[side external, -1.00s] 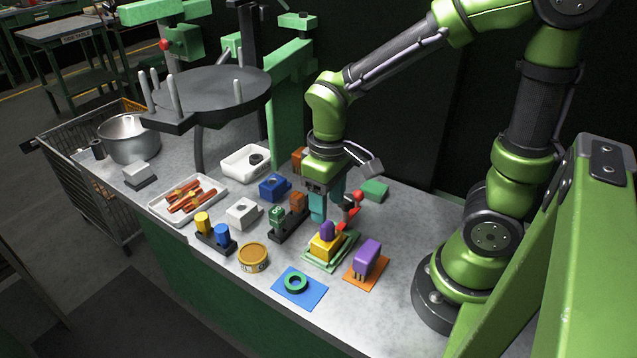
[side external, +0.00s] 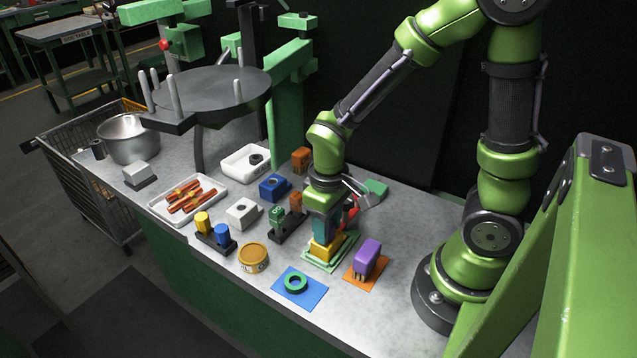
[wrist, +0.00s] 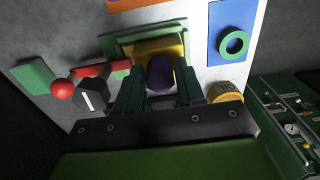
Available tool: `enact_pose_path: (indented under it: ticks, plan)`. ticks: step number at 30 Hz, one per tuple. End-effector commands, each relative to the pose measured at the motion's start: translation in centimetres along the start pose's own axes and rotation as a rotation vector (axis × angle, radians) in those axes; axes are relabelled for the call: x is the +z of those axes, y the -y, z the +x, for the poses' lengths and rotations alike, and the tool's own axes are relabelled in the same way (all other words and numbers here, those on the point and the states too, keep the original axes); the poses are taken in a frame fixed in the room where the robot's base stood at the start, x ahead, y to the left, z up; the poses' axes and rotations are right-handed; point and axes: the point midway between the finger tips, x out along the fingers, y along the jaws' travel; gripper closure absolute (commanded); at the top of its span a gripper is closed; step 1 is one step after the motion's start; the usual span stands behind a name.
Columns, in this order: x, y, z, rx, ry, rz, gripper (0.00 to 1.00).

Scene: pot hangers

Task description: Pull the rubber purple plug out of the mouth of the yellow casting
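The yellow casting (side external: 322,249) stands on a green plate (side external: 346,250) near the bench's front. In the wrist view the casting (wrist: 170,47) shows beyond the rounded purple plug (wrist: 160,74) in its mouth. My gripper (wrist: 159,82) has come down over the plug, pointing down, with one teal finger on each side of it. The fingers are apart, and narrow gaps seem to show beside the plug, though contact is hard to judge. In the side view my gripper (side external: 325,232) hides the plug.
A purple block (side external: 367,257) on an orange plate stands close to the right. A green ring (side external: 296,283) on a blue plate and a yellow tin (side external: 253,257) lie in front. A red-knobbed part (wrist: 62,88) is close behind my gripper. Fixtures and a white tray (side external: 188,199) stand left.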

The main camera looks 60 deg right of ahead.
Motion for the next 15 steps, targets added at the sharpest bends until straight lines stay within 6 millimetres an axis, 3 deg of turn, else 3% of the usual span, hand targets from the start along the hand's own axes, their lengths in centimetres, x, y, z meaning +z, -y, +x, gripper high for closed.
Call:
enact_pose_path:
  ticks: [1,7,15]
  plan:
    - [-0.01,0.0,-0.02,0.0,0.0,0.0,0.7]
    - [-0.01,0.0,-0.03,0.0,0.0,0.0,1.0]
    - [-0.03,0.0,-0.08,0.0,-0.001,0.0,1.0]
